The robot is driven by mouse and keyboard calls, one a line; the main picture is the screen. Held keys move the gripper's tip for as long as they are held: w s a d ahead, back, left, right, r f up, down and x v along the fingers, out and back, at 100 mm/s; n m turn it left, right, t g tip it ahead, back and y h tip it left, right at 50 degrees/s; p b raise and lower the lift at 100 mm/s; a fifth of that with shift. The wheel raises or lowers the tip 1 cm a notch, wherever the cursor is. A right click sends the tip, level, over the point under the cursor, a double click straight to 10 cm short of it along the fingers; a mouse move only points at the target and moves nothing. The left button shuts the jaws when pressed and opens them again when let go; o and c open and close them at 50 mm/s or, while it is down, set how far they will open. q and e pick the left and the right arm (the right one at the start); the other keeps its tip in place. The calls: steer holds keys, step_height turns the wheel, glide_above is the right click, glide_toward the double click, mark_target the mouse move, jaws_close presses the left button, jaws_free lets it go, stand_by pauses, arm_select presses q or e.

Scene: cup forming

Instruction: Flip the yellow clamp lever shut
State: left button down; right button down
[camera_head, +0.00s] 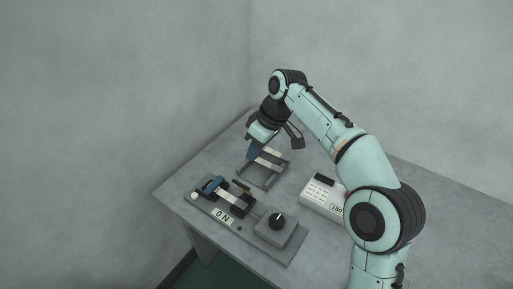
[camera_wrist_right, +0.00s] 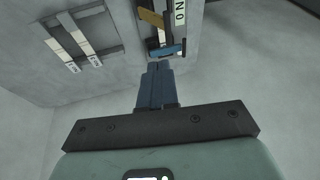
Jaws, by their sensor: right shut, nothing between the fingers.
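The yellow clamp lever (camera_head: 241,186) shows as a small dark-yellow strip on the clamp fixture (camera_head: 290,250) in the head view. It shows larger in the right wrist view (camera_wrist_right: 151,18), beside a blue part (camera_wrist_right: 165,51) of the fixture. My right gripper (camera_head: 253,154) is shut and empty, its blue fingers pointing down above the rack, behind the fixture and apart from the lever. In the right wrist view its fingertips (camera_wrist_right: 157,68) appear just below the blue part. I cannot tell the lever's exact angle. My left gripper is not in view.
A rack (camera_head: 245,180) with pale strips stands behind the fixture. The fixture carries an "ON" label (camera_head: 222,215) and a black knob (camera_head: 277,221). A white control box (camera_head: 321,197) stands to the right, partly behind my right arm. The table's left edge is close to the fixture.

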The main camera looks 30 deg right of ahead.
steer(key=b, duration=0.2)
glide_above(238, 187)
steer(key=d, duration=0.3)
steer(key=f, duration=0.7)
steer(key=shift+s+a+f, duration=0.15)
steer(key=shift+s, duration=0.1)
steer(key=shift+s+a+f, duration=0.1)
steer(key=shift+a+f, duration=0.2)
steer(key=shift+f, duration=0.15)
steer(key=shift+a, duration=0.1)
steer(key=shift+s+a+f+h+b, duration=0.1)
steer(key=shift+s+a+h+b, duration=0.1)
steer(key=shift+a+h+b, duration=0.2)
steer(key=shift+s+a+f, duration=0.1)
steer(key=shift+a, duration=0.05)
